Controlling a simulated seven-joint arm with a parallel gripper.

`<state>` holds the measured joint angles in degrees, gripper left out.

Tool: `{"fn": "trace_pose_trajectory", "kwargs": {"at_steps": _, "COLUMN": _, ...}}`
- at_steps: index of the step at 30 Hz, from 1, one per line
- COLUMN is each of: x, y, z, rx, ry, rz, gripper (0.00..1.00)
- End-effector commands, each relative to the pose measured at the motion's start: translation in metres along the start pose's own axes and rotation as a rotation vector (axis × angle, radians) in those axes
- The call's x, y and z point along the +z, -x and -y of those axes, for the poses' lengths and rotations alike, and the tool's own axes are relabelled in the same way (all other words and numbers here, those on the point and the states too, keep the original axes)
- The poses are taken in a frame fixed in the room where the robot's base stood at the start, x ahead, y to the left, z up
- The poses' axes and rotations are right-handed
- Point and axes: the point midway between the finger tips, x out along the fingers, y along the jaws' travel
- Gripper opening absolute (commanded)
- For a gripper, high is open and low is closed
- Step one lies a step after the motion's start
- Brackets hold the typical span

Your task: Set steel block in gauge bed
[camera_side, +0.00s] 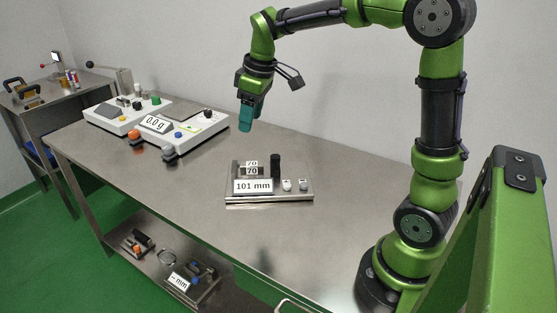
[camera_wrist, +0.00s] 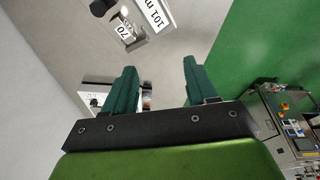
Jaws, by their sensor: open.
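My gripper (camera_side: 246,124) hangs in the air above the table, left of and higher than the gauge, with its teal fingers pointing down. In the wrist view my gripper (camera_wrist: 160,66) has its two fingers apart with nothing between them. The gauge (camera_side: 270,197) is a low metal base with a 101 mm display and a black post. A small steel block (camera_side: 243,171) marked 70 appears on the gauge behind the display, left of the post. The 70 label on the block (camera_wrist: 123,31) also shows in the wrist view. I cannot tell how fully it is seated.
A white scale (camera_side: 190,138) reading 0.0 g stands on the table at left, with another white device (camera_side: 120,115) behind it. The steel table (camera_side: 330,180) is clear around the gauge. A side bench (camera_side: 40,95) stands at far left; other devices (camera_side: 190,283) lie on the lower shelf.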

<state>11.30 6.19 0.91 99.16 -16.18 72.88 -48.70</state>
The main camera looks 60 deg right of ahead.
Motion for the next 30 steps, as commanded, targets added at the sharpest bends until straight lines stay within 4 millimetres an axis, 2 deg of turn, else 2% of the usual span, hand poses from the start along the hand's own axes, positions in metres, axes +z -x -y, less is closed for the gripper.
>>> {"fn": "trace_pose_trajectory", "kwargs": {"at_steps": 1, "x": 0.012, "y": 0.016, "z": 0.020, "rx": 0.004, "ry": -0.055, "rz": -0.049, "gripper": 0.57}}
{"fn": "trace_pose_trajectory", "kwargs": {"at_steps": 6, "x": 0.056, "y": 0.044, "z": 0.074, "rx": -0.025, "ry": -0.276, "rz": -0.197, "gripper": 0.57}}
{"fn": "trace_pose_trajectory", "kwargs": {"at_steps": 12, "x": 0.106, "y": 0.048, "z": 0.119, "rx": -0.103, "ry": -0.508, "rz": -0.335, "gripper": 0.57}}
{"fn": "trace_pose_trajectory", "kwargs": {"at_steps": 18, "x": 0.130, "y": 0.042, "z": 0.137, "rx": -0.160, "ry": -0.629, "rz": -0.394, "gripper": 0.57}}
{"fn": "trace_pose_trajectory", "kwargs": {"at_steps": 30, "x": 0.132, "y": 0.040, "z": 0.139, "rx": -0.167, "ry": -0.647, "rz": -0.399, "gripper": 0.57}}
